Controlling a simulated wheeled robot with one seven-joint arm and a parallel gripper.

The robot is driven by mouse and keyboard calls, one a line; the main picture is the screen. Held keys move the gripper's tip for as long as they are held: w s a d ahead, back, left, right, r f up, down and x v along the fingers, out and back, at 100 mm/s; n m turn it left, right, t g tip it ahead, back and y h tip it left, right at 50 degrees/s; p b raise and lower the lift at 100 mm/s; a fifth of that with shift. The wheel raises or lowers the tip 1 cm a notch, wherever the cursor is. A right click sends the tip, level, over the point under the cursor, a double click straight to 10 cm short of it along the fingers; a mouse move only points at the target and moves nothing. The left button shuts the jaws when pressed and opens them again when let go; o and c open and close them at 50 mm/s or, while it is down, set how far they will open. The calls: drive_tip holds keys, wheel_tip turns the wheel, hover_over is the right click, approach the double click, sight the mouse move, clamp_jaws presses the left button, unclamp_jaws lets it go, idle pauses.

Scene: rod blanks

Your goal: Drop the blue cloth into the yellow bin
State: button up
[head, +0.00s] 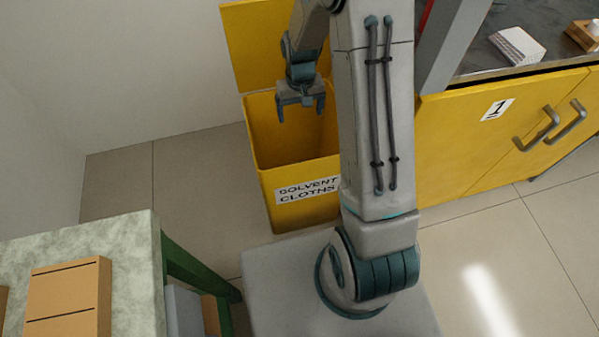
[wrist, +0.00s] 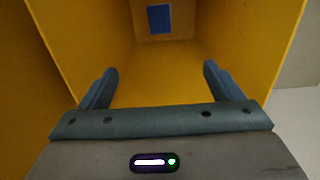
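The yellow bin (head: 255,135), labelled "SOLVENT CLOTHS", stands on the floor with its top open. Its inner walls fill much of the wrist view (wrist: 80,30). My gripper (head: 300,104) hangs over the bin's mouth, pointing down. In the wrist view my gripper (wrist: 162,78) has its two fingers wide apart with nothing between them. A flat blue rectangle (wrist: 160,18), which looks like the blue cloth, lies deep inside the bin, apart from the fingers. In the head view the bin's floor and the cloth are hidden.
A yellow cabinet (head: 450,135) marked "1" stands right of the bin, with a white ribbed item (head: 517,46) on its dark top. A pale worktop (head: 130,240) with an orange-brown block (head: 70,298) is at lower left. The floor (head: 185,190) between is clear.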

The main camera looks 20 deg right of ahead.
wheel_tip(320, 180, up, 14)
drive_tip(key=p, duration=0.4)
idle(0.5)
drive_tip(key=s+r+t+p, duration=0.1)
drive_tip(key=s+r+p, duration=0.5)
drive_tip(key=r, duration=0.5)
drive_tip(key=s+r+t+p, duration=0.1)
drive_tip(key=s+r+p, duration=0.6)
drive_tip(key=r+p, duration=0.2)
drive_tip(key=s+r+p, duration=0.7)
drive_tip(key=r+p, duration=0.1)
drive_tip(key=r, duration=0.5)
drive_tip(key=shift+t, duration=0.4)
